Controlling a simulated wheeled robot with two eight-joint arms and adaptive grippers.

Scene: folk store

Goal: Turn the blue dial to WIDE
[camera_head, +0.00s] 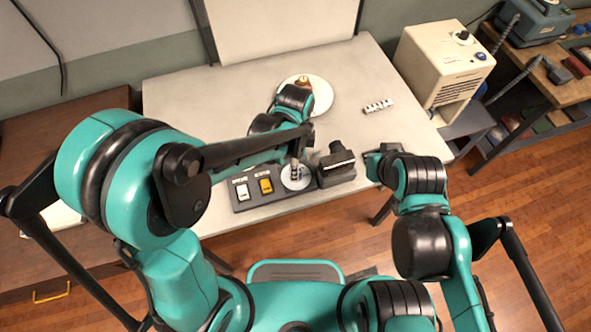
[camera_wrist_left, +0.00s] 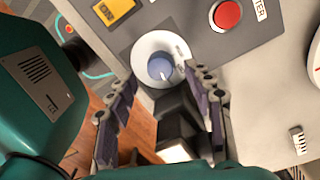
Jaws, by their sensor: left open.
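The blue dial (camera_wrist_left: 160,66) sits on a round white plate on the dark grey panel, in the left wrist view. A pale pointer mark shows on its lower part; the lettering on the plate is too small to read. My left gripper (camera_wrist_left: 163,82) is open, with its fingertips to either side of the dial plate; I cannot tell whether they touch. In the head view my left gripper (camera_head: 298,160) is over the panel's dial, partly hidden by my arm. My right gripper (camera_head: 376,160) is by the table's front right edge, its fingers unclear.
The panel has a white switch (camera_head: 242,192), a yellow switch (camera_head: 266,186) and a red button (camera_wrist_left: 227,14). A black boxy unit (camera_head: 337,163) stands right of the dial. A round white plate (camera_head: 322,92) and a small white block (camera_head: 378,105) lie behind.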

